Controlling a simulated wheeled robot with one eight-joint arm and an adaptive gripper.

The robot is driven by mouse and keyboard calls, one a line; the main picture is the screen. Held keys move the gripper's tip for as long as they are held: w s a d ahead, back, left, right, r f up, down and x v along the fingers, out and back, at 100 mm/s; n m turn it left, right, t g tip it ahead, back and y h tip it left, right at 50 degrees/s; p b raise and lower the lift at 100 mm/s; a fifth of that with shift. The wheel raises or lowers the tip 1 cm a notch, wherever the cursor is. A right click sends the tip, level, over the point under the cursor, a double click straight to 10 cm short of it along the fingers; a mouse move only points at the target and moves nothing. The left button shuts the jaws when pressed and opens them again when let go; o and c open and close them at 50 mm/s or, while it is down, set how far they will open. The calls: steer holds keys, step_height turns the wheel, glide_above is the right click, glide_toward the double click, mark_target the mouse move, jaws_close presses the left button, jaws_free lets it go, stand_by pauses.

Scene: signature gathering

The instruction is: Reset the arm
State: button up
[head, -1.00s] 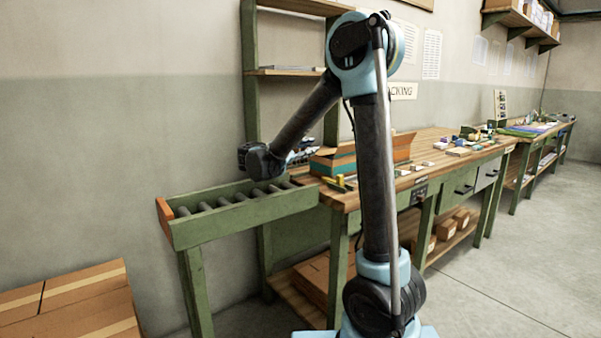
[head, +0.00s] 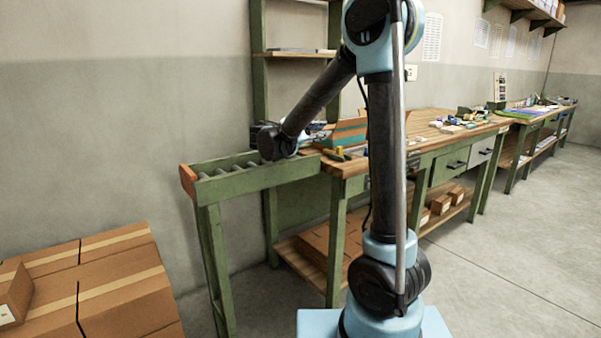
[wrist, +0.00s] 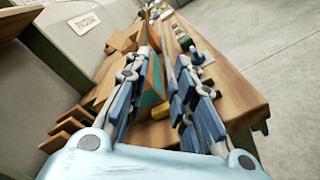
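My arm rises from its base in the head view and bends down to the left, with its wrist above the roller conveyor (head: 240,184). My gripper shows in the wrist view (wrist: 164,62). Its two blue-padded fingers are apart with nothing held between them. In the head view the fingers are mostly hidden behind the wrist. An open cardboard box (head: 346,133) with a teal band stands on the wooden workbench (head: 425,128), beyond the fingers. The box also shows between and past the fingers in the wrist view (wrist: 153,82).
Stacked cardboard boxes (head: 95,285) stand on the floor at lower left. A green shelf frame (head: 259,80) rises behind the bench. Small items lie along the bench top. Brown boxes sit on the lower shelf. The floor (head: 510,245) at right is clear.

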steer(key=s+d+f+m+g+y, duration=0.3)
steer(key=s+d+f, duration=0.2)
steer(key=s+d, duration=0.35)
steer(key=s+d+f+m+g+y, duration=0.35)
steer(key=s+d+f, duration=0.25)
steer(key=s+d, duration=0.25)
steer(key=s+a+f+m+y, duration=0.2)
steer(key=s+f+m+y, duration=0.2)
steer(key=s, duration=0.6)
steer(key=s+a+f+m+g+y, duration=0.1)
steer(key=s+a+f+m+y, duration=0.2)
steer(key=s+f, duration=0.6)
steer(key=shift+s+a+f+m+y, duration=0.25)
steer(key=shift+s+m+y, duration=0.1)
steer(key=shift+m, duration=0.6)
steer(key=shift+w+f, duration=0.2)
steer(key=shift+w, duration=0.25)
